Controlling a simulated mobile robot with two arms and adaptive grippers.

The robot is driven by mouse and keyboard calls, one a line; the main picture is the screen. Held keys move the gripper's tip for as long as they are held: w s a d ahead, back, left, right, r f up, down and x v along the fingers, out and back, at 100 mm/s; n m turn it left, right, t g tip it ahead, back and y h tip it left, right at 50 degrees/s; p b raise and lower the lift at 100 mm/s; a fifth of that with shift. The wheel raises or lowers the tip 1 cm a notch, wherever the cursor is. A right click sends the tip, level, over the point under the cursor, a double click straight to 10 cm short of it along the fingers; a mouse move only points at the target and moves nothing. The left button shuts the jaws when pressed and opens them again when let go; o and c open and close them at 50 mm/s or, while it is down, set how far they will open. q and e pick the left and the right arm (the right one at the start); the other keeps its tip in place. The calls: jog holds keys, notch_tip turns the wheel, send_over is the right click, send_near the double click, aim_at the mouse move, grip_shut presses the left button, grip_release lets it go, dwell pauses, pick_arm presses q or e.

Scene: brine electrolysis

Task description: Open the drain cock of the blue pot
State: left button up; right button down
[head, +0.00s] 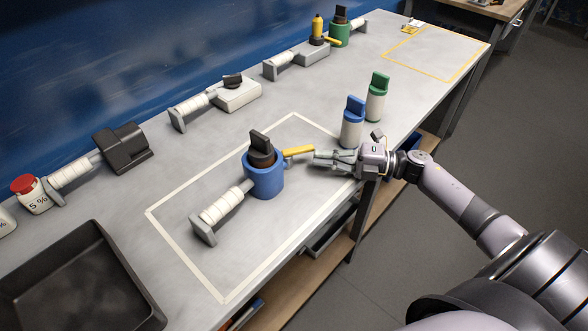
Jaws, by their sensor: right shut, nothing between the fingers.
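The blue pot (264,180) stands upright inside a pale rectangular outline on the bench, with a dark knob (261,145) on top. A yellow lever (298,151), which looks like its drain cock handle, sticks out from the pot's upper right side. My right gripper (318,161) is shut and empty. Its fingertips point left toward the pot, just right of and slightly below the lever's outer end. I cannot tell whether they touch the lever. My left gripper is not in view.
A blue-capped bottle (353,125) and a green-capped bottle (377,100) stand close behind my right gripper. A white roller on a grey bracket (205,232) is left of the pot. A dark tray (80,285) lies at front left. The bench's front edge runs beneath my right wrist.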

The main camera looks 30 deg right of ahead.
jog(key=shift+w+d, duration=0.1)
jog(key=shift+w, duration=0.1)
jog(key=shift+s, duration=0.2)
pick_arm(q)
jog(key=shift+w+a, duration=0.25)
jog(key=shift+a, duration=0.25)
pick_arm(e)
jog(key=v, duration=1.1)
jog(key=shift+d, duration=0.35)
jog(key=shift+s, duration=0.1)
